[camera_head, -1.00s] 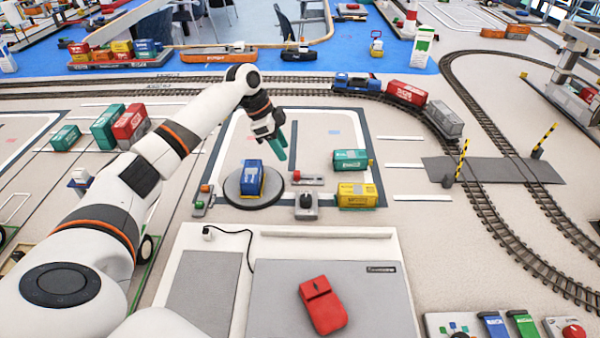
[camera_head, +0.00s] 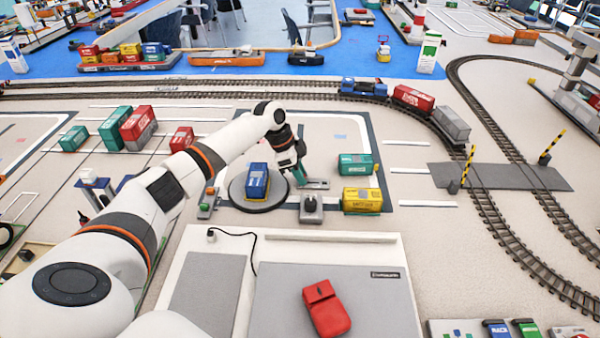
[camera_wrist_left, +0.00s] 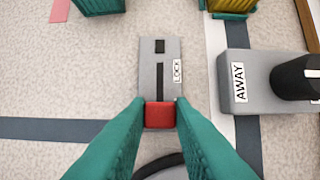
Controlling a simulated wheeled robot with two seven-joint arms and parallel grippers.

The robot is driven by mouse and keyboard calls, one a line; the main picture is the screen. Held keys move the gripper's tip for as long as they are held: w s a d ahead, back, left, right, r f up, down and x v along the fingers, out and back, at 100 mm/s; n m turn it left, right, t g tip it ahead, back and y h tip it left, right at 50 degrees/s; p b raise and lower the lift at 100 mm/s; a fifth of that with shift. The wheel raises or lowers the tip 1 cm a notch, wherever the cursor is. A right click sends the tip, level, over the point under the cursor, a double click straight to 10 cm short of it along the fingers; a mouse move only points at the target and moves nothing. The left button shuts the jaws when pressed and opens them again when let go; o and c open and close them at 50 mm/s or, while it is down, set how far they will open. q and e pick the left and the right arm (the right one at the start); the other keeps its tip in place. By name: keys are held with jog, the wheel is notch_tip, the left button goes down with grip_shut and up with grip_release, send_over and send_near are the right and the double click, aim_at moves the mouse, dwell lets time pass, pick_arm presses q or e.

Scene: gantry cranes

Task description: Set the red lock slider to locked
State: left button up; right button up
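The lock slider is a grey plate (camera_wrist_left: 148,62) with a dark slot, a dark square past the slot's far end and a LOCK label (camera_wrist_left: 177,71) beside the slot. Its red knob (camera_wrist_left: 160,114) sits at the slot's near end, away from the dark square. My left gripper (camera_wrist_left: 160,106) has its green fingers on both sides of the red knob, which fills the gap between them. In the head view the left gripper (camera_head: 300,176) is down at the slider plate (camera_head: 317,184) and hides the knob. My right gripper is not in view.
A grey box with a black knob and AWAY label (camera_wrist_left: 240,83) stands right of the slider. A blue container (camera_head: 257,180) is on the round turntable (camera_head: 236,190) to the left. Teal (camera_head: 356,164) and yellow (camera_head: 362,201) containers stand to the right.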

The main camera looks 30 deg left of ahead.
aim_at(322, 183)
pick_arm(q)
grip_shut()
jog(key=w+d, duration=0.1)
jog(key=d, duration=0.1)
jog(key=w+d, duration=0.1)
jog(key=shift+w+d+p, duration=0.15)
jog(key=shift+d+p, duration=0.25)
jog(key=shift+r, duration=0.1)
jog(key=o, duration=0.5)
grip_release()
jog(key=shift+o, duration=0.2)
jog(key=v, duration=1.2)
